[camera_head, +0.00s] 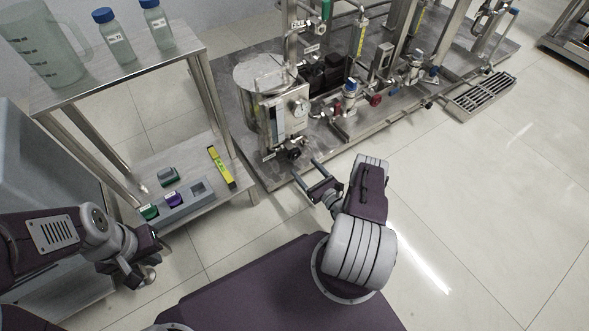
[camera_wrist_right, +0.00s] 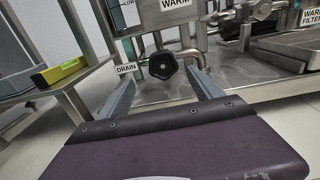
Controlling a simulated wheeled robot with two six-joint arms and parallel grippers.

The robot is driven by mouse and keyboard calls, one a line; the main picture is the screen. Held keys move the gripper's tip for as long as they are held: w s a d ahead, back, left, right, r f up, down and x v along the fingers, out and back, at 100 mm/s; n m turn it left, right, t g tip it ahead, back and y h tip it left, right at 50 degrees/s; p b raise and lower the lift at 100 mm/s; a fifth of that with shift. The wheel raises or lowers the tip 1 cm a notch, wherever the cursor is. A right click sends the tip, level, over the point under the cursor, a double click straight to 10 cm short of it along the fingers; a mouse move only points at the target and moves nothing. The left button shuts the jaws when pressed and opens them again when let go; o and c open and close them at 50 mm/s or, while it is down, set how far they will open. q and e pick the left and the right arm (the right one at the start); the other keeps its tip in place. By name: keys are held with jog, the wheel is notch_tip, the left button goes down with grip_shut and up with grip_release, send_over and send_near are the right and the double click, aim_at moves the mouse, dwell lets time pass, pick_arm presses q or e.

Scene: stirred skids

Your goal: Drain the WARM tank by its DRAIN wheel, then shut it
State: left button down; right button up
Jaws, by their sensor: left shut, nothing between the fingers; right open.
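The WARM tank (camera_head: 263,78) is a steel vessel on the skid in the head view. Its WARM sign (camera_wrist_right: 174,6) shows at the top of the right wrist view. The DRAIN wheel (camera_wrist_right: 162,66) is a small black lobed knob low on the tank, right of the DRAIN label (camera_wrist_right: 126,68). In the head view the wheel (camera_head: 294,154) is small. My right gripper (camera_head: 304,168) is open, its fingers pointing at the wheel. In the wrist view the wheel appears between and beyond the fingertips (camera_wrist_right: 160,77); contact is not evident. My left gripper (camera_head: 146,272) is shut and empty at lower left.
A steel stand (camera_head: 120,75) at left holds a jug and two bottles. Its lower shelf carries a grey block and a yellow level (camera_head: 221,167). Pipes and valves (camera_head: 350,90) crowd the skid right of the tank. A floor grating (camera_head: 480,95) lies right; open floor is in front.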

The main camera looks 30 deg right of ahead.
aim_at(296, 156)
jog(key=shift+h, duration=0.3)
jog(key=w+b, duration=0.1)
jog(key=w, duration=0.1)
jog(key=w+b, duration=0.2)
jog(key=w, duration=0.1)
jog(key=w+b, duration=0.2)
jog(key=w, duration=0.1)
jog(key=shift+a+f, duration=0.15)
jog(key=shift+f, duration=0.25)
jog(key=shift+w+r+b, duration=0.15)
jog(key=shift+w+b, duration=0.15)
jog(key=shift+w, duration=0.1)
jog(key=c, duration=1.4)
jog(key=shift+o, duration=0.2)
jog(key=shift+r, duration=0.1)
